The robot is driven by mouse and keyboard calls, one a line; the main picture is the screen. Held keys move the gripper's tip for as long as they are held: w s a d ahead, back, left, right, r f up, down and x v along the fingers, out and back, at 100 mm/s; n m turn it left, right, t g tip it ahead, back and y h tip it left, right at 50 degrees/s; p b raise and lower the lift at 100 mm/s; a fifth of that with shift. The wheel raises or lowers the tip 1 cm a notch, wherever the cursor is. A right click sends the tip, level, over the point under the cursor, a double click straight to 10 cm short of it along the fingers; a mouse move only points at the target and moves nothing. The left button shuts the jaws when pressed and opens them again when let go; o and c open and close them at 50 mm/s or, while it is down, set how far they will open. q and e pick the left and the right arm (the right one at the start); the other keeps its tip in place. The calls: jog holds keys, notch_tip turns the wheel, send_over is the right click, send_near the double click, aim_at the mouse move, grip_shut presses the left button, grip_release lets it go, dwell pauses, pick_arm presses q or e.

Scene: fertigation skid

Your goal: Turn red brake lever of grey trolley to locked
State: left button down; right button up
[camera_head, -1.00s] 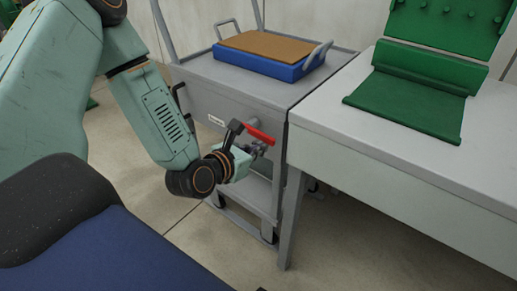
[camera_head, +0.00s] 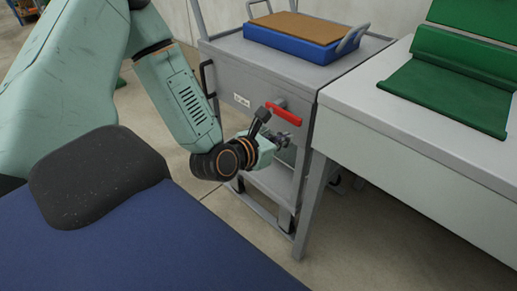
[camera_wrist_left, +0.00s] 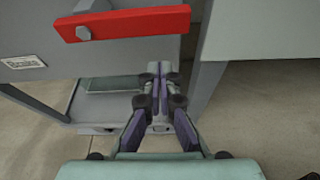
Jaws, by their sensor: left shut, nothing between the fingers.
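The grey trolley (camera_head: 235,60) stands left of the white bench. Its red brake lever (camera_head: 285,114) is on the front panel below the top's edge, near the right corner. It lies roughly level. The lever also shows large across the top of the left wrist view (camera_wrist_left: 135,21), with a grey bolt at its left end. My left gripper (camera_head: 284,141) is just below the lever, apart from it. In the left wrist view its fingers (camera_wrist_left: 158,72) are closed together with nothing between them, below the bar. My right gripper is in neither view.
A blue tray (camera_head: 290,44) with a brown top lies on the trolley. The white bench (camera_head: 420,130) stands close on the right and carries a green bracket (camera_head: 450,85). A black handle (camera_head: 207,78) is on the trolley's left. Floor is open in front.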

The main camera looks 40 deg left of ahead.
pick_arm(q)
jog(key=p+v, duration=0.7)
jog(key=v, duration=0.3)
jog(key=shift+f+p, duration=0.2)
jog(key=shift+p, duration=0.2)
jog(key=shift+s, duration=0.1)
jog(key=s+d+f+m+g+h+p, duration=0.1)
jog(key=s+d+f+m+g, duration=0.25)
jog(key=m, duration=0.75)
jog(key=s+d+f+m+g, duration=0.2)
jog(key=s+f+m+g, duration=0.25)
jog(key=m, duration=0.65)
jog(key=s+d+f+m+g+y+p, duration=0.1)
jog(key=s+f+m+g, duration=0.1)
jog(key=s+m, duration=0.4)
jog(key=s+d+f+m+g+p, duration=0.1)
jog(key=s+d+f+m+g, duration=0.1)
jog(key=s+m+g, duration=0.2)
jog(key=shift+s+d+m+y, duration=0.2)
jog(key=shift+s+m+y, duration=0.2)
jog(key=shift+s+m, duration=0.9)
